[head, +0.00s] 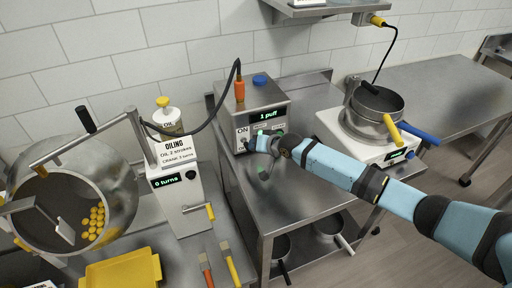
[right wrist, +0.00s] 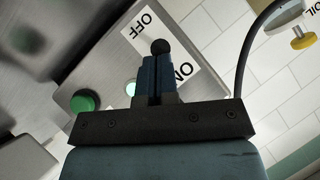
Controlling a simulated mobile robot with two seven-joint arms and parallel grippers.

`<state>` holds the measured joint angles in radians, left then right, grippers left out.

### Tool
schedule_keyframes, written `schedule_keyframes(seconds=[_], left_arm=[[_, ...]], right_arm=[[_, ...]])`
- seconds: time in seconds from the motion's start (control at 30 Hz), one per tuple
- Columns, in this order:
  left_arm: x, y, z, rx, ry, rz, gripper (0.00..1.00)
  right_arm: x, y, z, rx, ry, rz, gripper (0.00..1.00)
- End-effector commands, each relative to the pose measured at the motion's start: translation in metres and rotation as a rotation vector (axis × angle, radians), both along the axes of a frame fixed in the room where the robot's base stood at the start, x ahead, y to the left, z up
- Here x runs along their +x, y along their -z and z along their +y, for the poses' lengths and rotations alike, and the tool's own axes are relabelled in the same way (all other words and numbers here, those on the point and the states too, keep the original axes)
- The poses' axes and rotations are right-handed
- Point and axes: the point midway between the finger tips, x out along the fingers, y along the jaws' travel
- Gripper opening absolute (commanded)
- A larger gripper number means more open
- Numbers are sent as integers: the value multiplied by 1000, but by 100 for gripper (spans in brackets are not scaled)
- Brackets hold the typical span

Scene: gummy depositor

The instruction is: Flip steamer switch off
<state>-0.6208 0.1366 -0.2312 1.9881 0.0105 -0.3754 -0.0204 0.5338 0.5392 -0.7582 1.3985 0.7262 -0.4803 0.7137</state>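The steamer (head: 262,98) is a steel box on the middle table, with a "1 puff" display. Its switch has a black ball knob (right wrist: 160,46), seen in the right wrist view between the OFF label (right wrist: 140,25) and the ON label (right wrist: 183,71). A small light (right wrist: 131,88) glows pale green beside a green button (right wrist: 85,101). My right gripper (head: 250,145) is at the steamer's front; in the right wrist view its fingers (right wrist: 156,68) are together, with tips at the knob. I cannot tell whether they touch it. My left gripper is out of view.
The oiling machine (head: 178,190) with a yellow-handled crank stands left of the steamer. A tilted steel drum (head: 120,190) holding yellow gummies is further left. A pot (head: 374,110) on a white cooker (head: 355,148) stands right. A black cable (head: 225,92) arches from the steamer's top.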

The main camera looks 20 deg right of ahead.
Motion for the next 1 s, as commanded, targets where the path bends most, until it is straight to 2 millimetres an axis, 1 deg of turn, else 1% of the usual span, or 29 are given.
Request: schedule_keyframes(seconds=[0.03,0.17,0.23,0.47,0.8,1.0], left_arm=[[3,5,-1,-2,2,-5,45],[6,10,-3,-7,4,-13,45],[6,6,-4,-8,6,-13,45],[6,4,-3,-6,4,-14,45],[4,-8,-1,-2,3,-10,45],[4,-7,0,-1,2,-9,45]], right_arm=[[-2,9,1,5,1,-42,0],[-3,15,0,10,2,-149,0],[-2,9,0,7,1,-160,0],[-2,8,0,6,1,-156,0],[-3,-6,0,5,1,-153,0],[-3,-6,0,5,1,-153,0]])
